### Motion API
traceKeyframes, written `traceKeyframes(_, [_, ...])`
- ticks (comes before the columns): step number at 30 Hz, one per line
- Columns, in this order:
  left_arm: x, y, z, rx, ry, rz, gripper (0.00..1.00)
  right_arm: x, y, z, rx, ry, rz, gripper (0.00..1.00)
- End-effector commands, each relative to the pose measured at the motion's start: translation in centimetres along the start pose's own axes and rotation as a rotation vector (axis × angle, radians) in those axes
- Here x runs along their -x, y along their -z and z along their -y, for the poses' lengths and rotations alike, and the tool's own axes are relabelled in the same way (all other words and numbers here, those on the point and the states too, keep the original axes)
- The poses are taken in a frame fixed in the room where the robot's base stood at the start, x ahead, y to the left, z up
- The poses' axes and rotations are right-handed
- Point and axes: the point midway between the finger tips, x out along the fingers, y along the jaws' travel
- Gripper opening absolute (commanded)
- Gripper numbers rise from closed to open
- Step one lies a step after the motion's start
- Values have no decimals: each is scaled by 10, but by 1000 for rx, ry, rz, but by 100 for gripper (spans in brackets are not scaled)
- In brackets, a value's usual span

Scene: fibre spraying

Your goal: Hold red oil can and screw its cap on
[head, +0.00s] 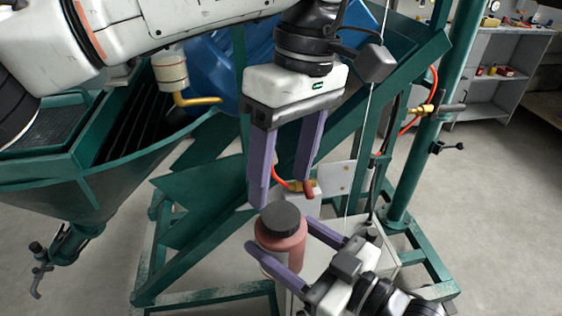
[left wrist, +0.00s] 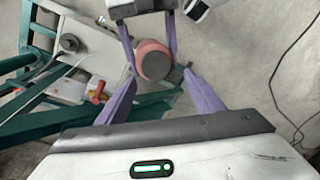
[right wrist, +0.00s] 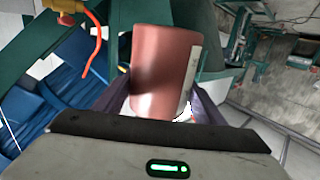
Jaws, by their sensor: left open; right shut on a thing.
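The red oil can (head: 281,238) stands about upright with its dark cap (head: 280,218) on top. My right gripper (head: 278,238) is shut around the can's body, one purple finger on each side. The can's pinkish-red side with a pale label fills the middle of the right wrist view (right wrist: 163,75). My left gripper (head: 282,202) is open, pointing down above the can, its fingers apart and empty. In the left wrist view the cap (left wrist: 154,65) lies beyond and between the open left fingers. Whether the cap is threaded on cannot be told.
A green machine frame (head: 205,215) stands behind and around the grippers, with a hopper (head: 90,175) at left. A brass fitting with a red handle (head: 307,188) is close behind the can. Grey shelves (head: 490,80) stand at the far right.

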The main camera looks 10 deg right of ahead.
Motion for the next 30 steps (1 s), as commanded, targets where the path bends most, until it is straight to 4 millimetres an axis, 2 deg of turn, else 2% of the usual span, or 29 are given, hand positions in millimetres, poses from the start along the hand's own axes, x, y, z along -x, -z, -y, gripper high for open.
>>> traceKeyframes(15, [8, 1, 3, 1154, -55, 51, 61, 0, 2, 0, 0, 0, -4, 2])
traceKeyframes(30, [14, 0, 7, 2265, -34, 162, 61, 0, 2, 0, 1, 0, -4, 2])
